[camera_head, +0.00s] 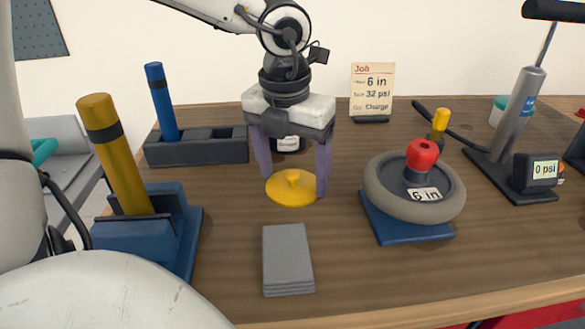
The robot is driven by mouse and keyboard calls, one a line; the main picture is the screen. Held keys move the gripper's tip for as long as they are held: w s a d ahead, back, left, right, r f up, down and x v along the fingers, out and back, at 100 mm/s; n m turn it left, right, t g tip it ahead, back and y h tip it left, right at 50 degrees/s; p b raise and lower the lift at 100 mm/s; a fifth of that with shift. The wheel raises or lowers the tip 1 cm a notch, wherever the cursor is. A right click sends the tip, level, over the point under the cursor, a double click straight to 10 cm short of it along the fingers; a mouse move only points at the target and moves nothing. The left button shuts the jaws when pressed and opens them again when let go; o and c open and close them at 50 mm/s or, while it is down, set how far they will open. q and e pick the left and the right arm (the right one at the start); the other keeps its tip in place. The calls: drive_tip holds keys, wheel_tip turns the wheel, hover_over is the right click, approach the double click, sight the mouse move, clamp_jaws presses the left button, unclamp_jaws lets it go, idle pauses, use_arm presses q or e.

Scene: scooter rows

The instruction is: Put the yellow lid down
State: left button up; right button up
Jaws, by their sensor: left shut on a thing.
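The right gripper is not in view.
A grey stack (287,259) lies in front of the lid. A wheel (380,191) on a blue stand is to the right, with a pump (517,115) beyond. A dark tray (215,152) and a blue stand (183,245) are left. A job card (371,90) stands behind.

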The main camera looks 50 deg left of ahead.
sight(289, 190)
use_arm(q)
drive_tip(key=shift+f, duration=0.15)
drive_tip(key=o, duration=1)
drive_tip(key=shift+r, duration=0.5)
drive_tip(key=r, duration=0.3)
drive_tip(key=s+r+p, duration=0.1)
drive_tip(key=r, duration=0.7)
drive_tip(key=shift+s+d+r+p, duration=0.15)
drive_tip(key=shift+d+p, duration=0.05)
drive_tip(key=shift+p, duration=0.1)
